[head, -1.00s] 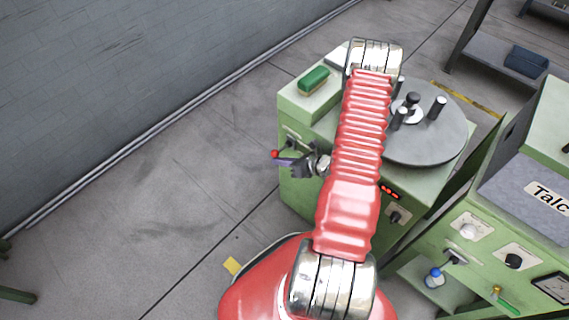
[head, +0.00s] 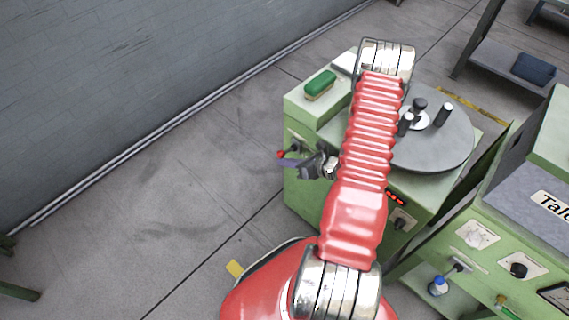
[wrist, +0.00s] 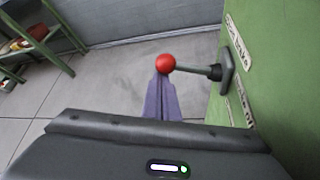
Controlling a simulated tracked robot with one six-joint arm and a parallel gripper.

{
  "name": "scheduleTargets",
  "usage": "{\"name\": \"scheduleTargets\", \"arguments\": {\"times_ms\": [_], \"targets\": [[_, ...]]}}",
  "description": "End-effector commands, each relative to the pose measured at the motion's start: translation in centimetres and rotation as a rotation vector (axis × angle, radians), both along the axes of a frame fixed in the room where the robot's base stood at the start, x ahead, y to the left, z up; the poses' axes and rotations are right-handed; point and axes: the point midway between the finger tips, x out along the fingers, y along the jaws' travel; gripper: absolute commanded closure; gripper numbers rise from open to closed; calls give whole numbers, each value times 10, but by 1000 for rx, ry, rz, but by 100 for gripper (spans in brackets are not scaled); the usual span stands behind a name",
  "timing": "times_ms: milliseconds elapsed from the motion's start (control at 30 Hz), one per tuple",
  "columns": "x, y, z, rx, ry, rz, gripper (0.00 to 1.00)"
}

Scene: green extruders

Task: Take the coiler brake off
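The brake lever is a grey rod with a red ball knob (wrist: 166,63), sticking out to the left from a dark mount on the green machine side. A label by the mount ends in "brake"; a second label below is partly hidden. The red knob (head: 281,154) also shows in the head view, left of the green coiler cabinet. My gripper (wrist: 160,82) has purple fingers lying side by side, with no gap visible between them. In the wrist picture their tips are just below the knob; contact cannot be told. My gripper (head: 285,162) also shows beside the cabinet in the head view.
The coiler's round grey plate (head: 440,145) with black pegs sits behind my red arm. A green brush (head: 320,84) lies on the cabinet top. A green Talc machine (head: 470,215) stands at right. The floor left of the cabinet is clear up to the grey wall.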

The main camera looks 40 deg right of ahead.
Motion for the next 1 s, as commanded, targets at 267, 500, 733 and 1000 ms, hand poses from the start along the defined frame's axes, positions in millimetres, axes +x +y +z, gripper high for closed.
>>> {"name": "scheduleTargets", "arguments": {"times_ms": [267, 500, 733, 1000], "targets": [[3, -3, 18, -5, -11, -2, 100], [5, -6, 45, -11, -16, -4, 100], [4, -4, 69, -9, -13, -2, 100], [1, -1, 93, -3, -5, 0, 100]]}}
